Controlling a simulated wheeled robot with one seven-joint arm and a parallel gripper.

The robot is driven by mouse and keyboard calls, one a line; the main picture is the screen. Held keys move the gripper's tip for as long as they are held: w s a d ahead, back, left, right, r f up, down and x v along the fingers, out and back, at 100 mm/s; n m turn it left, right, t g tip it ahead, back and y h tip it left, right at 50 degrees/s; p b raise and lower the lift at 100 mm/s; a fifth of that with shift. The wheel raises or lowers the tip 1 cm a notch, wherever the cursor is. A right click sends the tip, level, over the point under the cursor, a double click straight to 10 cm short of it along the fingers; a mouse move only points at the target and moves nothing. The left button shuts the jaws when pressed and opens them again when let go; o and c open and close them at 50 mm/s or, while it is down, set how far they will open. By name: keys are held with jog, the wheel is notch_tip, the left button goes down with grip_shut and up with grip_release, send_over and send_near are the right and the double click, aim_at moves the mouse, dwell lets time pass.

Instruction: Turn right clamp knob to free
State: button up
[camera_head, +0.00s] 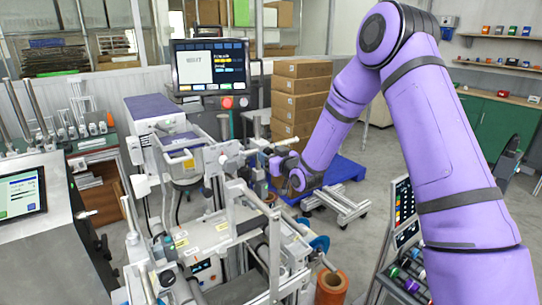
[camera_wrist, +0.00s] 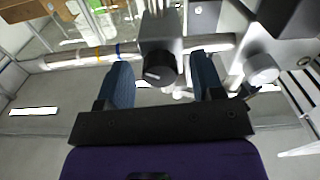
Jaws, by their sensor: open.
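In the wrist view a dark round knob (camera_wrist: 160,72) with a light mark on its face sits on a grey clamp block (camera_wrist: 160,28). My gripper (camera_wrist: 160,62) is open, with its two blue fingers on either side of the knob. A gap shows between the knob and each finger, so it is not gripped. In the head view my gripper (camera_head: 272,158) is at the upper bar of the machine, beside its right end. The knob is too small or hidden to make out there.
A metal bar (camera_wrist: 75,60) runs behind the clamp block, and a pale round end piece (camera_wrist: 262,68) stands right of my fingers. In the head view a monitor (camera_head: 210,66) and stacked cartons (camera_head: 300,95) stand behind. An orange roll (camera_head: 331,288) stands low in front.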

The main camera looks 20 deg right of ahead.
jog(key=c, duration=0.9)
jog(key=shift+n, duration=11.9)
jog(key=shift+d, duration=0.1)
jog(key=o, duration=0.9)
jog(key=shift+r, duration=0.1)
